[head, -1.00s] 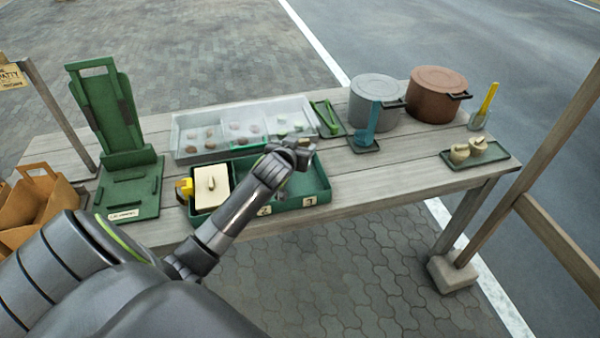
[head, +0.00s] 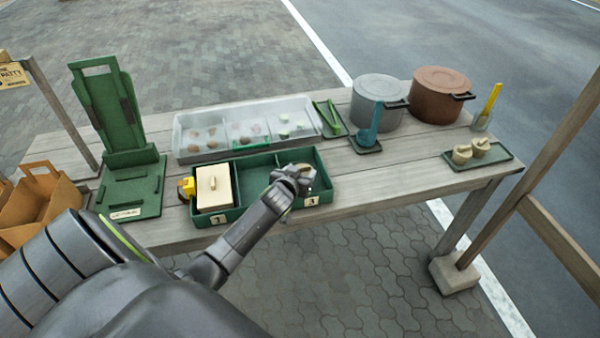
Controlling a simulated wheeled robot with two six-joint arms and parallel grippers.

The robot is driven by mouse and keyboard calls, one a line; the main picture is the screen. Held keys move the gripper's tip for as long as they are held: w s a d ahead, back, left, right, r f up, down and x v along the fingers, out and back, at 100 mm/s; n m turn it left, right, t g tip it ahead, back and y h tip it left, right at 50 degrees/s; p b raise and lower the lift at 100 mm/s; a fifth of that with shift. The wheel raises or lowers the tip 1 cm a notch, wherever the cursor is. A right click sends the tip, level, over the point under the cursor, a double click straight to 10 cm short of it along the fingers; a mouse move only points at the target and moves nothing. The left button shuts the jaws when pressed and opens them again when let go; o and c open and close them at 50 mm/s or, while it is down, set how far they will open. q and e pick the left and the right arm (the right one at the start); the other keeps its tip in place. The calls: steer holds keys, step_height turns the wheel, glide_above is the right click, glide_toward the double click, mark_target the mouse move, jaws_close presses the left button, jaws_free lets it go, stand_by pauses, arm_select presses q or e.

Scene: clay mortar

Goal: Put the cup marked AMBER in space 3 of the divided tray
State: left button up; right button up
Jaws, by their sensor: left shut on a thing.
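The green divided tray (head: 323,168) stands at the table's front edge. Its labels 1 and 3 show; label 2 is hidden behind my arm. My left gripper (head: 303,182) is over the tray's right compartment, space 3. It is shut on a small pale thing, seemingly a cup (head: 307,171), mostly hidden by the gripper. No AMBER mark is readable, and I cannot tell whether the cup touches the tray floor. A cream lidded box (head: 214,187) fills space 1. Two beige lidded cups (head: 461,155) stand on a small green tray (head: 504,155) at the right. My right gripper is not in view.
A clear partitioned bin (head: 187,156) with small items lies behind the tray. A yellow object (head: 186,188) is at the box's left. The table right of the tray is clear.

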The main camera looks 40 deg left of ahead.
arm_select(q)
steer(key=shift+f, duration=0.2)
steer(key=o, duration=1)
steer(key=shift+r, duration=0.1)
steer(key=shift+r, duration=0.2)
steer(key=shift+s+d, duration=0.1)
steer(key=shift+s, duration=0.3)
steer(key=v, duration=1.1)
